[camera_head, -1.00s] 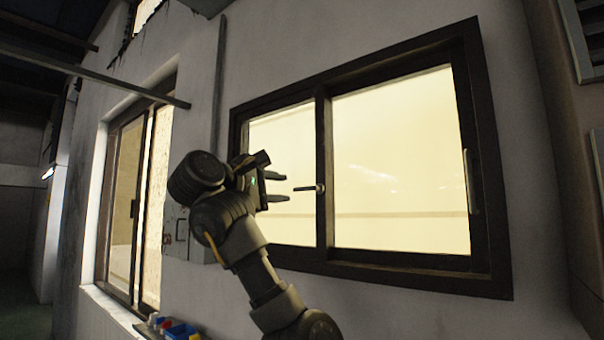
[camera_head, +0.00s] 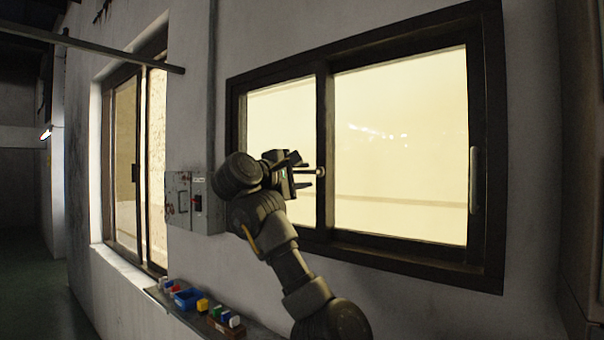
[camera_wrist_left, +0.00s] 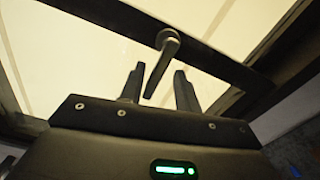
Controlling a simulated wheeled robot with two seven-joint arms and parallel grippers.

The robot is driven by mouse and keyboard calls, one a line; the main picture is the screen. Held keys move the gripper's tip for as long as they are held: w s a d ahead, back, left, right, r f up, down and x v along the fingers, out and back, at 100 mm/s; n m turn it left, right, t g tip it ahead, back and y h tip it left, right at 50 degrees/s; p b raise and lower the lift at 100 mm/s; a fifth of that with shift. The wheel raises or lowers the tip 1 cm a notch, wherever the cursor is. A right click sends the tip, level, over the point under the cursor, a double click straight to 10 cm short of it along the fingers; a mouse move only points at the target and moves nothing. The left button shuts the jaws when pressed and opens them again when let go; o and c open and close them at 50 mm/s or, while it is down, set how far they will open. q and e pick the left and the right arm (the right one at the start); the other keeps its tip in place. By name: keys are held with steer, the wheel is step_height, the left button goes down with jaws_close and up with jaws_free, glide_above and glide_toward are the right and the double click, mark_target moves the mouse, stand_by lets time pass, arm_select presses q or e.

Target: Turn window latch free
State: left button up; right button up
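The window latch (camera_head: 314,171) is a small lever with a round base on the dark middle post (camera_head: 325,120) of the window. In the left wrist view the latch (camera_wrist_left: 162,62) reaches down from its round base. Its free end lies between the two fingers of my left gripper (camera_wrist_left: 158,88). The fingers stand apart, with a gap visible on each side of the lever. In the head view my left gripper (camera_head: 305,172) is at the latch, left of the post, and hides part of the lever. My right gripper is in neither view.
A grey switch box (camera_head: 178,203) is on the wall left of my arm. A ledge below holds a blue bin (camera_head: 187,298) and several small coloured items. A vertical handle (camera_head: 474,180) is on the window's right side. Another window (camera_head: 125,165) is further left.

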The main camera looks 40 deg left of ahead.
arm_select(q)
jaws_close()
steer(key=shift+f+m+b, duration=0.1)
steer(key=shift+m+b, duration=0.6)
steer(key=shift+b, duration=0.55)
steer(key=shift+a+r+m+b, duration=0.1)
steer(key=shift+r+m+b, duration=0.15)
steer(key=shift+m+b, duration=0.15)
steer(key=shift+r, duration=0.2)
jaws_free()
